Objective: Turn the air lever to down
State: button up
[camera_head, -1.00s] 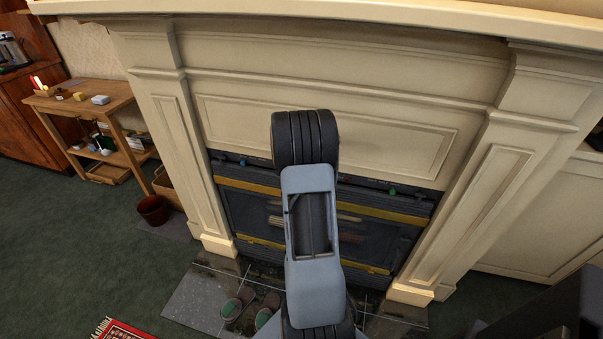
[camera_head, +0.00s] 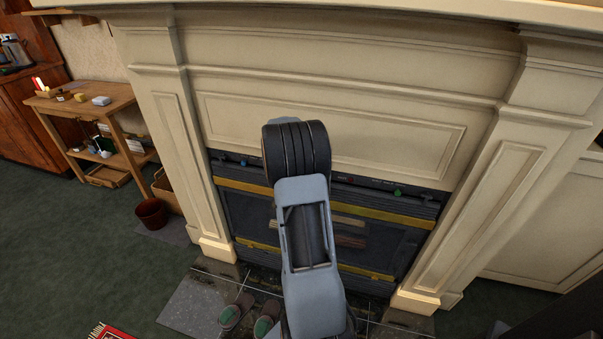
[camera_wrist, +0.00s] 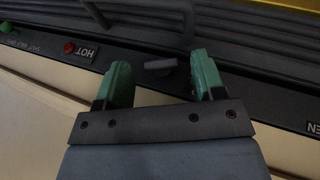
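My gripper (camera_wrist: 161,80) is open in the wrist view, with two green-tipped fingers spread apart. A small grey lever (camera_wrist: 160,66) on the dark control strip shows between and just beyond the fingertips. It appears apart from both fingers. It may be the air lever, but I read no label for it. In the head view my own arm hides the gripper and this lever from sight.
The dark stove front (camera_head: 385,240) with yellow bars sits inside a cream mantel surround (camera_head: 330,90). On the strip are a red knob (camera_wrist: 69,47) by a HOT label and a green knob (camera_wrist: 9,27). Slippers (camera_head: 236,311) lie on the hearth.

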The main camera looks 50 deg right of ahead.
jog(key=shift+r, duration=0.1)
jog(key=p+v, duration=0.1)
jog(key=v, duration=1.2)
jog(key=shift+a+r+p, duration=0.2)
jog(key=shift+r+p, duration=0.15)
jog(key=shift+c, duration=0.4)
